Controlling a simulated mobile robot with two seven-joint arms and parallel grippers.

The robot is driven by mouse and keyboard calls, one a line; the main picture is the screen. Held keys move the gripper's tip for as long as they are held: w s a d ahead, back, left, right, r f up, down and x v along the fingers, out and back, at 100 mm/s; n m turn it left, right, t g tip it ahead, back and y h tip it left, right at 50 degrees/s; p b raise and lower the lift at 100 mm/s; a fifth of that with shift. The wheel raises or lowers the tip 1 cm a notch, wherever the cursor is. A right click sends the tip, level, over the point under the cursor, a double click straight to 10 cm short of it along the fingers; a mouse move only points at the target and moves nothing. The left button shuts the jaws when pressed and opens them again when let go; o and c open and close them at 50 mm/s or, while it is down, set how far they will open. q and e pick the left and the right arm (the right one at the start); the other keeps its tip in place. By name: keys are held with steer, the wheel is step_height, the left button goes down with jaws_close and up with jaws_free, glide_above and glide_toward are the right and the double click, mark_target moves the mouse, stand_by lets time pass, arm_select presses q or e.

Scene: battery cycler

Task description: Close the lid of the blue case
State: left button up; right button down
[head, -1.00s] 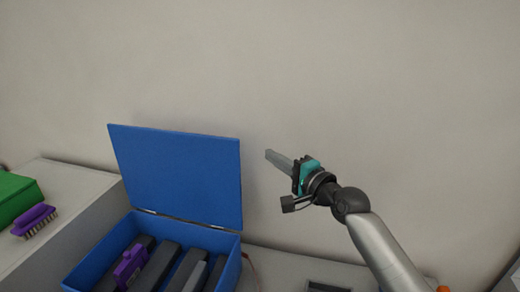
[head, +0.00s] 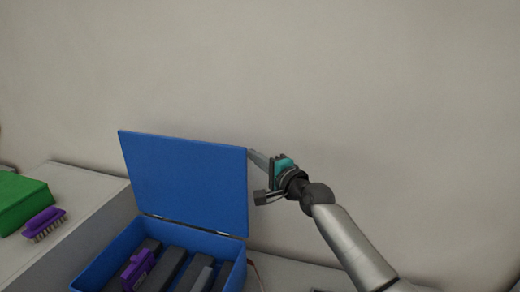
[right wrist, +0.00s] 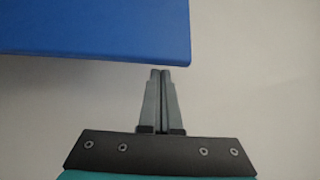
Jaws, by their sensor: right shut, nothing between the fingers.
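The blue case (head: 103,268) stands at the lower middle-left of the head view. Its lid (head: 185,182) is open and stands up on its hinges. My right gripper (head: 252,157) is at the lid's upper right edge, with its fingers shut and empty. The fingertips come up close to the lid, partly behind its edge; I cannot tell whether they touch. In the right wrist view, the closed fingers (right wrist: 160,75) point at the lid's corner (right wrist: 120,30). My left gripper is not in view.
Inside the case lie several dark blocks (head: 170,262) and a purple item (head: 138,268). A plain wall is behind.

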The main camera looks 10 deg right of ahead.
steer(key=shift+s+a, duration=0.2)
steer(key=shift+s, duration=0.25)
steer(key=shift+s, duration=0.1)
